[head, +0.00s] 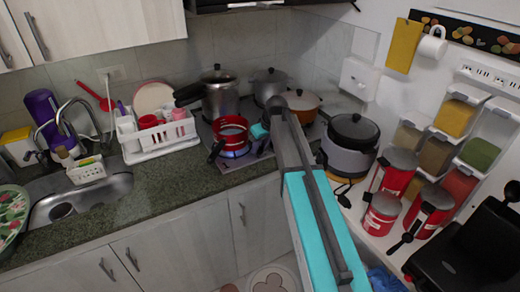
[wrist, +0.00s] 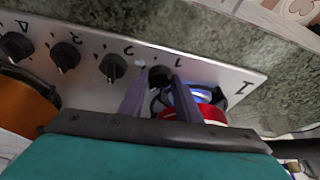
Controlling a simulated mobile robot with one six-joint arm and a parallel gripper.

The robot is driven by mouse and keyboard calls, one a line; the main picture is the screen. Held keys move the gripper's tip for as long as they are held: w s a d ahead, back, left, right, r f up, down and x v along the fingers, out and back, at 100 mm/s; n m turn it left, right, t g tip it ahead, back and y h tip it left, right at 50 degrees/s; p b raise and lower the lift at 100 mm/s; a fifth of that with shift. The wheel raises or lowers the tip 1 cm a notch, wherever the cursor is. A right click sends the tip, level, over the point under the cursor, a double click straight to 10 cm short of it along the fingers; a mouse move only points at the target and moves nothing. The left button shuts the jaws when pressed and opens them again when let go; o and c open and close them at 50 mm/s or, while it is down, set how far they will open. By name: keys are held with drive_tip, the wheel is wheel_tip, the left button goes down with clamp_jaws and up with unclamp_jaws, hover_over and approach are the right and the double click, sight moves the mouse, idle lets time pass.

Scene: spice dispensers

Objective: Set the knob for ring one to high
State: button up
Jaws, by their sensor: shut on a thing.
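The knob for ring one (wrist: 160,74) is a dark round knob on the metal stove panel (wrist: 225,75), beside a mark that looks like a 1. My gripper (wrist: 160,82) has one finger on each side of this knob and is shut on it. In the head view my gripper (head: 262,146) is at the stove's front edge, and the knob cannot be made out there. A blue flame (head: 236,153) burns under a red pot (head: 231,124); blue light (wrist: 201,95) also shows in the wrist view. The knob's pointer is hidden, so its setting cannot be told.
Several other dark knobs (wrist: 65,56) sit to the left on the panel. An orange pot (head: 303,105) and steel pots (head: 219,98) stand on the stove. A white dish rack (head: 160,140) is left of it, a rice cooker (head: 349,147) right. The granite counter (head: 150,185) is clear in front.

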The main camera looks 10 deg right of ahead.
drive_tip(key=shift+s+a+m+h, duration=0.1)
drive_tip(key=shift+m+h, duration=0.4)
drive_tip(key=shift+m, duration=0.6)
drive_tip(key=shift+b, duration=0.3)
drive_tip(key=o, duration=1.1)
drive_tip(key=shift+c, duration=0.2)
drive_tip(key=shift+r, duration=0.1)
drive_tip(key=b+v, duration=0.3)
drive_tip(key=v, duration=1)
drive_tip(key=shift+s+r, duration=0.25)
